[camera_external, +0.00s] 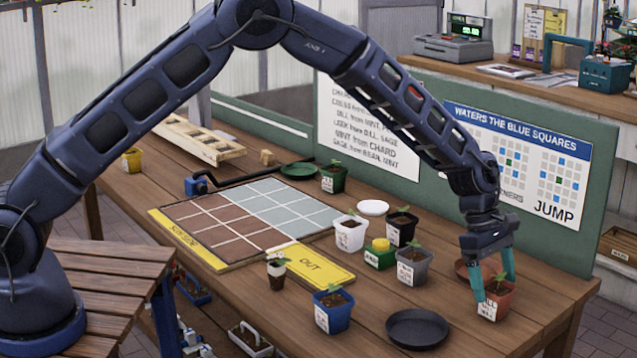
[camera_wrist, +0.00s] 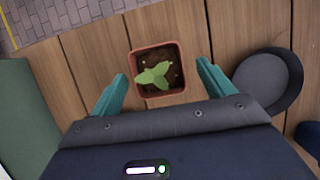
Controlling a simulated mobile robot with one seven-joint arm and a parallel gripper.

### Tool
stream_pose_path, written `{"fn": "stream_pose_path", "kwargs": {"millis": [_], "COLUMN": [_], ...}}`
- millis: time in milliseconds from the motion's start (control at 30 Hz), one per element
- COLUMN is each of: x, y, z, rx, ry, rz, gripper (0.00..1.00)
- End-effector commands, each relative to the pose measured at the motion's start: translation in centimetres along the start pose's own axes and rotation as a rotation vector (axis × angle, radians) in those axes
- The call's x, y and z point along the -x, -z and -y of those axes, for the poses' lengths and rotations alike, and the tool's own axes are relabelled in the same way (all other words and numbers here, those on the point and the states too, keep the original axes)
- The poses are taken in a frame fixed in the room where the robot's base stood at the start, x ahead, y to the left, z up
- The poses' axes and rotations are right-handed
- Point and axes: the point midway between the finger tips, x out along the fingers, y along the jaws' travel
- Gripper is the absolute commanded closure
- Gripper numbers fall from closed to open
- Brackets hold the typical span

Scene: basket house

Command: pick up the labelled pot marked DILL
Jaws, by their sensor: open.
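A square terracotta pot (camera_external: 502,303) with a green seedling and a white label stands at the right front of the wooden bench. The label's writing is too small to read, so I cannot tell whether it says DILL. My gripper (camera_external: 493,284) points down over this pot, with its teal fingers open at opposite sides. In the wrist view the pot (camera_wrist: 174,70) lies between the open fingers of my gripper (camera_wrist: 161,72), with a gap on each side. Other labelled pots stand on the bench: white (camera_external: 350,236), black (camera_external: 403,232), grey (camera_external: 412,268), blue (camera_external: 340,316) and green (camera_external: 335,183).
A black saucer (camera_external: 417,328) lies left of the terracotta pot; it also shows in the wrist view (camera_wrist: 268,82). A terracotta saucer (camera_external: 463,268) is partly hidden behind my gripper. A green board (camera_external: 440,190) stands behind.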

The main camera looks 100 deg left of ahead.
Motion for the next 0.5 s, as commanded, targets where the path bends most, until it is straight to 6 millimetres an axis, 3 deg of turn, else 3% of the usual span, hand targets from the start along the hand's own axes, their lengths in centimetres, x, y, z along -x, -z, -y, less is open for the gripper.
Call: {"fn": "stream_pose_path", "kwargs": {"millis": [500], "x": [-5.1], "y": [0.2], "z": [-0.2], "rx": [0.000], "ry": [-0.001], "rz": [0.000], "gripper": [0.19]}}
